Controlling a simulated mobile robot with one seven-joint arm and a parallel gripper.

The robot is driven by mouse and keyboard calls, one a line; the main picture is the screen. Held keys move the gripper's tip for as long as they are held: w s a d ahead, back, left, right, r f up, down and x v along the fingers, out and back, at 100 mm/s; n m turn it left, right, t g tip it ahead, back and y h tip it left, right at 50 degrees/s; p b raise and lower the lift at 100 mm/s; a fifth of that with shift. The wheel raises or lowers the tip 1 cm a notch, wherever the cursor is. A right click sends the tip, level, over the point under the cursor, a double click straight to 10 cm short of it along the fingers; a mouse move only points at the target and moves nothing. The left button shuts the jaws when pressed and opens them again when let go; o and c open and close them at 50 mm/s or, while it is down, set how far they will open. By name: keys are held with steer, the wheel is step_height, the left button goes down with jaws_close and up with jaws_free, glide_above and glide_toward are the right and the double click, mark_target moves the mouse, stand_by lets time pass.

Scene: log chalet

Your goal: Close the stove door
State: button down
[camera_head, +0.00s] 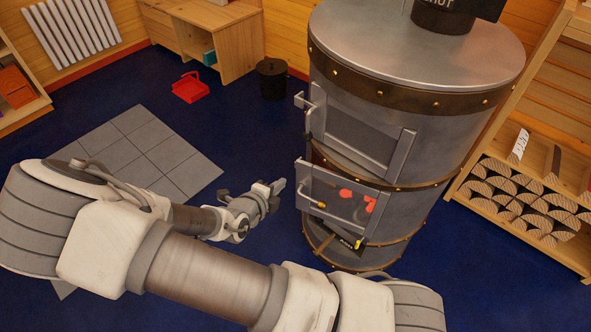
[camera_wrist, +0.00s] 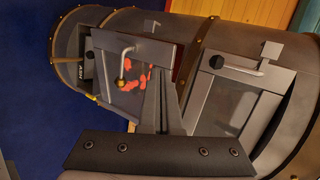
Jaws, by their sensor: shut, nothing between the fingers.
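The stove (camera_head: 440,105) is a grey metal cylinder with riveted brown bands. Its upper door (camera_head: 362,140) has a dark window and a handle at its left edge; it also shows in the wrist view (camera_wrist: 235,105). The lower door (camera_head: 320,190), with a bent handle and red shapes, seems to stand out from the stove body; how far is hard to tell. It also shows in the wrist view (camera_wrist: 105,66). My gripper (camera_head: 280,187) is shut and empty, just left of the lower door in the head view. Its fingers (camera_wrist: 164,75) overlap the door's picture; contact is unclear.
A firewood rack (camera_head: 520,200) stands right of the stove. A black bin (camera_head: 271,78), a red dustpan (camera_head: 190,87) and a wooden desk (camera_head: 225,50) are at the back. Grey floor tiles (camera_head: 150,150) lie left on the open blue floor. A dark tool lies low by the stove.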

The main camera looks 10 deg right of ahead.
mark_target(300, 165)
steer(key=b+x, duration=0.1)
steer(key=x, duration=0.3)
steer(key=r+b+x, duration=0.1)
steer(key=x, duration=0.4)
steer(key=shift+w+d, duration=0.3)
steer(key=shift+w+d+r, duration=0.1)
steer(key=shift+w+d, duration=0.15)
steer(key=shift+w, duration=0.1)
steer(key=w+d+b, duration=0.2)
steer(key=w, duration=0.1)
steer(key=shift+w+d+b, duration=0.25)
steer(key=shift+b, duration=0.15)
steer(key=shift+w+d, duration=0.3)
steer(key=shift+w, duration=0.15)
steer(key=shift+a, duration=0.1)
